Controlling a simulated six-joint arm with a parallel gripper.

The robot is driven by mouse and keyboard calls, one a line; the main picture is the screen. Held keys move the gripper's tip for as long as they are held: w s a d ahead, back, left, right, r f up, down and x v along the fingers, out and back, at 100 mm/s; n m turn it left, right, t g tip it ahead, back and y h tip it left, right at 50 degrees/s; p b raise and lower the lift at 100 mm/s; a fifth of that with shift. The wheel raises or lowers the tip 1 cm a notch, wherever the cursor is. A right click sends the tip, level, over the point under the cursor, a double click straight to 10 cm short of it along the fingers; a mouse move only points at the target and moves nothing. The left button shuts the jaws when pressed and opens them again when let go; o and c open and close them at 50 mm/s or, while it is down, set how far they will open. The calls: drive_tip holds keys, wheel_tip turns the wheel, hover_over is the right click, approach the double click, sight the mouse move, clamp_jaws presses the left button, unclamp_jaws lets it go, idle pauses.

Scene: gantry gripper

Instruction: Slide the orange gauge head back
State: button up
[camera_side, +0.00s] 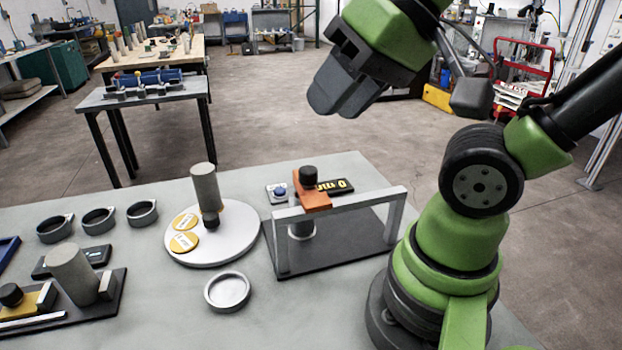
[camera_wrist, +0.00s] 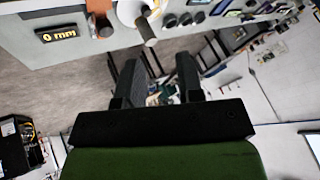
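The orange gauge head (camera_side: 314,198) sits on the grey gantry rail (camera_side: 362,199), near its left part, with a black knob (camera_side: 308,175) on top. A grey cylindrical piece (camera_side: 302,231) shows below the rail. At the top edge of the wrist view, the orange head (camera_wrist: 98,7) shows partly, with its black knob (camera_wrist: 105,29). My gripper (camera_side: 333,106) is high above and behind the gantry, clear of everything. In the wrist view my gripper (camera_wrist: 157,64) has its two fingers wide apart with nothing between them.
A display (camera_side: 336,186) reading 0 mm and a blue button (camera_side: 280,191) lie behind the rail. Left of the gantry is a round white plate (camera_side: 226,248) with a tall grey cylinder (camera_side: 205,184). A grey ring (camera_side: 228,291) lies in front. The air around my gripper is free.

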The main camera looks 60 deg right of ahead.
drive_tip(key=o, duration=0.4)
drive_tip(key=w+d+g, duration=0.1)
drive_tip(key=w, duration=0.1)
drive_tip(key=w+d+f+m+g+h, duration=0.1)
drive_tip(key=w+d+g, duration=0.1)
drive_tip(key=shift+w+d+f, duration=0.15)
drive_tip(key=shift+w+d, duration=0.05)
drive_tip(key=shift+w, duration=0.05)
drive_tip(key=shift+c, duration=0.2)
drive_tip(key=m+g, duration=0.2)
drive_tip(key=g, duration=0.2)
approach(308, 169)
drive_tip(key=shift+h, duration=0.4)
drive_tip(key=f, duration=0.9)
drive_tip(key=shift+a+f, duration=0.15)
drive_tip(key=shift+a, duration=0.2)
